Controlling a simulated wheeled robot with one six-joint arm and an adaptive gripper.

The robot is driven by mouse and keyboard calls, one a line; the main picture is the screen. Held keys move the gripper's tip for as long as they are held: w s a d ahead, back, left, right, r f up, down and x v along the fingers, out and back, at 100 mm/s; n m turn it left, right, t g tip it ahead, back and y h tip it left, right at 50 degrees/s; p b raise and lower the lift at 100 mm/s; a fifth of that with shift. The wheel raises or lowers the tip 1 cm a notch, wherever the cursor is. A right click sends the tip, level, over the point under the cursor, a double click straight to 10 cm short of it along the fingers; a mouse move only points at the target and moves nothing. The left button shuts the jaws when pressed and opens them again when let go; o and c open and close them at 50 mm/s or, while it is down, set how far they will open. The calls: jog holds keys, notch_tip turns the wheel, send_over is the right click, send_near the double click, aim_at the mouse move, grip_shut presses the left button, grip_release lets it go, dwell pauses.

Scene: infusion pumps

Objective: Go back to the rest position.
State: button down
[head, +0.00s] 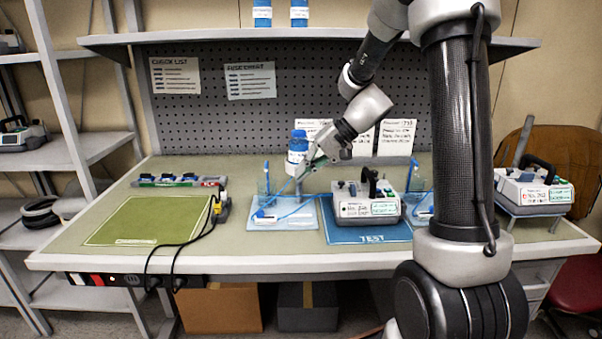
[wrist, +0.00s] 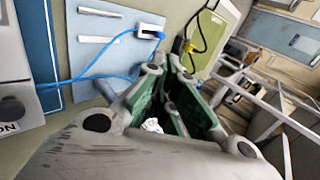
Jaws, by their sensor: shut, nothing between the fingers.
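My gripper (head: 312,163) is above the workbench, in front of the pegboard, beside a blue-capped bottle (head: 298,146). In the wrist view my gripper (wrist: 186,75) shows its green-lined fingers close together with nothing seen between them. An infusion pump (head: 366,199) stands on the blue TEST mat (head: 370,232), apart from my gripper. My arm crosses the right part of the head view and hides some of the bench behind it.
A light-blue tray (head: 283,216) with a blue tube lies left of the pump. A green mat (head: 147,221) lies at the left, with black cables beside it. Another pump (head: 533,188) stands on a stand at the right. A shelf (head: 230,37) runs above the bench.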

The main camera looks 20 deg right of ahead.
jog(key=s+d+f+g+h, duration=0.25)
jog(key=s+d, duration=0.25)
jog(key=s, duration=0.6)
jog(key=s+d+r+n+t+h, duration=0.1)
jog(key=s+d+r+t+h, duration=0.1)
jog(key=s+r, duration=0.3)
jog(key=s+d+r+n+t+h, duration=0.2)
jog(key=s+d+r+h, duration=0.1)
jog(key=s, duration=0.8)
notch_tip(320, 180, up, 2)
jog(key=shift+r+n+h, duration=0.2)
jog(key=shift+n+h, duration=0.1)
jog(key=shift+h, duration=0.25)
jog(key=shift+s, duration=0.1)
